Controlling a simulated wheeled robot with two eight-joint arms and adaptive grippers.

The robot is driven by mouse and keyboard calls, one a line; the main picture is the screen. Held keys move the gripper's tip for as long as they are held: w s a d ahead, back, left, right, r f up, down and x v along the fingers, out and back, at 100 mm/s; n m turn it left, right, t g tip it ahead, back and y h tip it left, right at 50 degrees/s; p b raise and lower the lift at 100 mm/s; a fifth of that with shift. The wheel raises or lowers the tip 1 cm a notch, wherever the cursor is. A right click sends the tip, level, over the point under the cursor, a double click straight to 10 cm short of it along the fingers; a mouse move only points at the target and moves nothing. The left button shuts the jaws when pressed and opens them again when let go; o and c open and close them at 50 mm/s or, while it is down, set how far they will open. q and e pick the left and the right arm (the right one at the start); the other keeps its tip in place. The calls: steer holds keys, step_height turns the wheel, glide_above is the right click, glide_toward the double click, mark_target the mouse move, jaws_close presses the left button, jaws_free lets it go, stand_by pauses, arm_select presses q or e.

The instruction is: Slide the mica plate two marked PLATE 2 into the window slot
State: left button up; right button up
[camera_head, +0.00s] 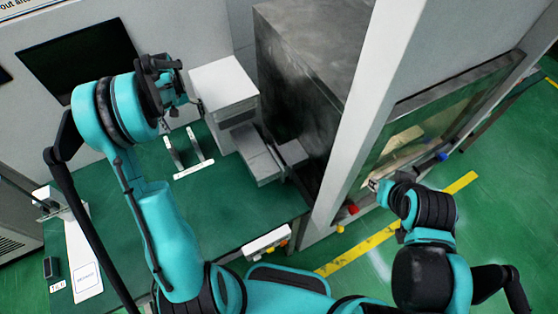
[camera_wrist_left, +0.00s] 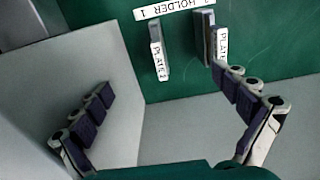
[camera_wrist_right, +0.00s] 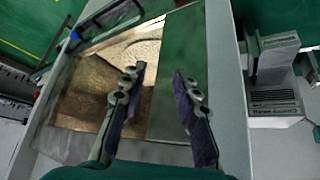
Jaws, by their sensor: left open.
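In the left wrist view two thin grey plates stand side by side, a left plate (camera_wrist_left: 158,50) and a right plate (camera_wrist_left: 206,38). In the head view, the white rack-like pieces (camera_head: 188,155) stand on the green table. My left gripper (camera_head: 180,92) is open and empty, above and behind them; its fingers also show in the left wrist view (camera_wrist_left: 165,98). My right gripper (camera_wrist_right: 160,78) is open and empty, in front of a glazed panel. I cannot make out the window slot.
A white box (camera_head: 224,88) and grey stepped blocks (camera_head: 258,158) stand right of the rack on the green table (camera_head: 225,205). A large dark metal cabinet (camera_head: 305,55) and a pale post (camera_head: 385,70) rise beyond.

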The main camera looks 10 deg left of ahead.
mark_target(190, 132)
arm_select(q)
step_height(190, 132, down, 8)
steer(key=b, duration=0.5)
steer(key=shift+r, duration=0.25)
steer(key=shift+f+b, duration=0.45)
steer(key=shift+f, duration=0.2)
steer(key=shift+b, duration=0.35)
jaws_close()
stand_by(0.5)
steer(key=shift+r, duration=0.2)
steer(key=shift+r+p, duration=1.8)
steer(key=shift+r, duration=1.1)
